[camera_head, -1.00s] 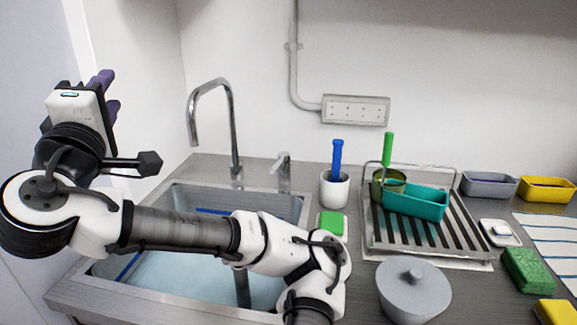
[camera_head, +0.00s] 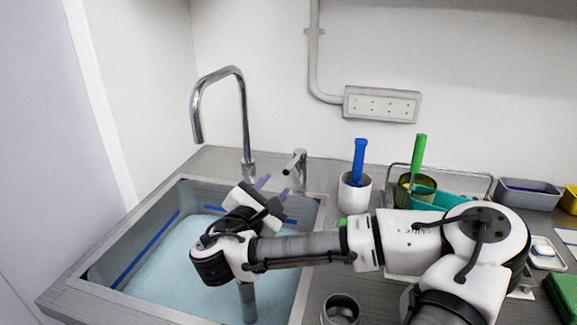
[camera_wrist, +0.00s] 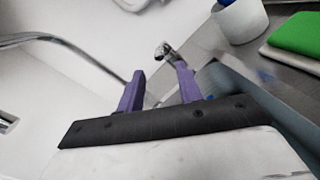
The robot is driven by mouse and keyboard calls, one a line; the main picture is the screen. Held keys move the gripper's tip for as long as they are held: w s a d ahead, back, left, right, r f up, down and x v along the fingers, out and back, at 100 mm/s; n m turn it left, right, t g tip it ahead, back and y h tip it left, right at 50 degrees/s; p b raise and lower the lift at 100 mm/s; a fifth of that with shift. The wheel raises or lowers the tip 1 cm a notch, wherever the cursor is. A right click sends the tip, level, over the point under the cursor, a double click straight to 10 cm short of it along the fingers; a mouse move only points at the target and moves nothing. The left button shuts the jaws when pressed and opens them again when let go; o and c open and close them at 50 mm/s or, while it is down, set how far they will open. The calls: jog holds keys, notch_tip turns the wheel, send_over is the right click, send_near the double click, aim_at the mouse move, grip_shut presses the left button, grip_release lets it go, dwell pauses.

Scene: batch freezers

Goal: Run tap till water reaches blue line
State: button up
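The steel sink (camera_head: 98,276) holds pale blue water (camera_head: 180,262). A blue line (camera_head: 150,245) runs along its inner walls, and the water surface looks a little below it. The curved spout (camera_head: 246,110) stands behind the sink; no stream shows below its mouth. The tap lever (camera_head: 297,168) stands right of the spout, on the back ledge. My gripper (camera_head: 275,184) is over the back right of the sink, just short of the lever. In the wrist view my purple fingers (camera_wrist: 158,78) are apart and empty, with the lever tip (camera_wrist: 165,50) beyond the gap between them.
A white cup (camera_head: 354,195) with a blue-handled tool stands right of the lever. Beyond it are a green-handled tool (camera_head: 418,155) in an olive cup and a teal tray (camera_head: 440,202) on a rack. A grey bin (camera_head: 525,193) stands far right.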

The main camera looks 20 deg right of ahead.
aim_at(288, 167)
jog(key=p+x, duration=0.2)
jog(key=x, duration=0.6)
jog(key=shift+w+d, duration=0.15)
jog(key=shift+w, duration=0.1)
grip_shut()
